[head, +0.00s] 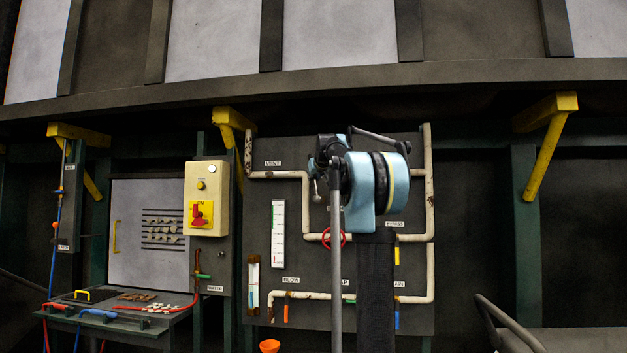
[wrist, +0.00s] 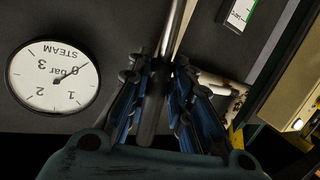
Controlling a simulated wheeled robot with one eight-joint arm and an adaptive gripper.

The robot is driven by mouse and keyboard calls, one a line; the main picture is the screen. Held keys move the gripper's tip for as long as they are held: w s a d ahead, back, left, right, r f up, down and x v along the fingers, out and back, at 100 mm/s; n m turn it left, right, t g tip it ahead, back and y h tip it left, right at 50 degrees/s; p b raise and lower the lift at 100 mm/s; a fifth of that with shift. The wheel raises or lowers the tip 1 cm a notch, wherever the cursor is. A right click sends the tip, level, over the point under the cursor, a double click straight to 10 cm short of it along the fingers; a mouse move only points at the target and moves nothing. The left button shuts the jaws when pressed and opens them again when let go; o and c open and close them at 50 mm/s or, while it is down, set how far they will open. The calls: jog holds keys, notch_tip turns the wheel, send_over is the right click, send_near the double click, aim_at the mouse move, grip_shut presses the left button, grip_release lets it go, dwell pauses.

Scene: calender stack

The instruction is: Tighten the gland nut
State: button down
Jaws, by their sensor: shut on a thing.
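In the wrist view my gripper (wrist: 161,68) has its two blue-and-black fingers closed on a grey rod (wrist: 155,105). The rod runs away from the fingers toward the top of the picture; its far end is out of view. In the head view my arm covers the middle of the pipe panel (head: 290,150), and my fingertips cannot be made out. A long upright grey rod (head: 336,270) shows there; I cannot tell whether it is the held one. A red handwheel (head: 325,238) on the white pipe is partly hidden behind it. I cannot pick out the gland nut.
A round steam gauge (wrist: 52,76) is upside down, left of my fingers. A yellowish control box (head: 207,199) hangs left of the panel. A bench (head: 110,322) with small parts stands at lower left. An orange funnel (head: 270,346) is below the panel. A railing (head: 510,325) is at lower right.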

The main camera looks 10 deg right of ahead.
jog(key=shift+s, duration=0.15)
jog(key=shift+s+a, duration=0.25)
jog(key=shift+s, duration=0.4)
jog(key=shift+s+a, duration=0.2)
jog(key=shift+s, duration=0.45)
